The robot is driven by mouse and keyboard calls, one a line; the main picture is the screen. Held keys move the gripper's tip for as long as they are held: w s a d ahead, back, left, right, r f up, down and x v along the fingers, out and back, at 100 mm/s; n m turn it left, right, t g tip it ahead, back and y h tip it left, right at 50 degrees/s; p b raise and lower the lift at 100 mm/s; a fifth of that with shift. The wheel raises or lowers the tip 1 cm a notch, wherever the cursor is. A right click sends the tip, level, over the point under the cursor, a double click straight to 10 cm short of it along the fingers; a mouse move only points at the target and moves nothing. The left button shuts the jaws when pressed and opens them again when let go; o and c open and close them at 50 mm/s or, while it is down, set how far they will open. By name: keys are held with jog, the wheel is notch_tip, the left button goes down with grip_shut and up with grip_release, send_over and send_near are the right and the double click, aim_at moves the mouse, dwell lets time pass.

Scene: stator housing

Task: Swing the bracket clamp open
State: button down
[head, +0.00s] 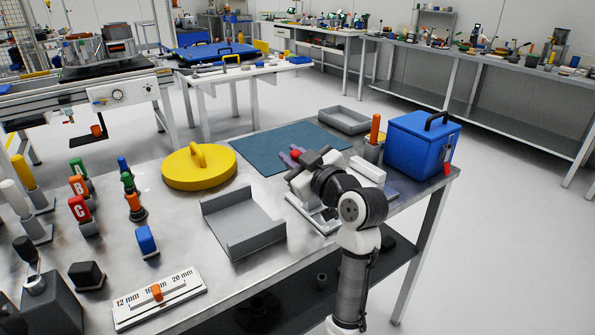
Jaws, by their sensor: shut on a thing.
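My arm reaches over the right part of the metal workbench in the head view. My gripper (305,163) is at a small fixture that seems to be the bracket clamp (296,154), with a red part and purplish pieces showing at the jaws. The gripper is shut on it, but my wrist hides most of the clamp and the exact contact. A pale grey base plate (318,216) shows partly below my wrist. How far the clamp is swung cannot be told.
Right of my gripper stand a white block (367,168), an upright orange handle (375,128) and a blue box (423,145). A grey tray (245,240) and a yellow lid (190,172) lie left. A teal mat (270,148) behind is mostly clear.

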jog(key=a+f+n+b, duration=0.1)
jog(key=n+b, duration=0.1)
jog(key=b, duration=0.1)
jog(key=s+a+f+n+b, duration=0.1)
jog(key=n+b, duration=0.2)
jog(key=s+a+f+n+b, duration=0.1)
jog(key=n+b, duration=0.1)
jog(key=b, duration=0.2)
jog(key=shift+s+a+f+n, duration=0.15)
jog(key=shift+s+f+n, duration=0.1)
jog(key=shift+f+n, duration=0.15)
jog(key=c, duration=1.3)
grip_release()
jog(key=shift+s, duration=0.1)
jog(key=b+v, duration=0.1)
jog(key=v, duration=1.2)
jog(key=shift+s+d, duration=0.25)
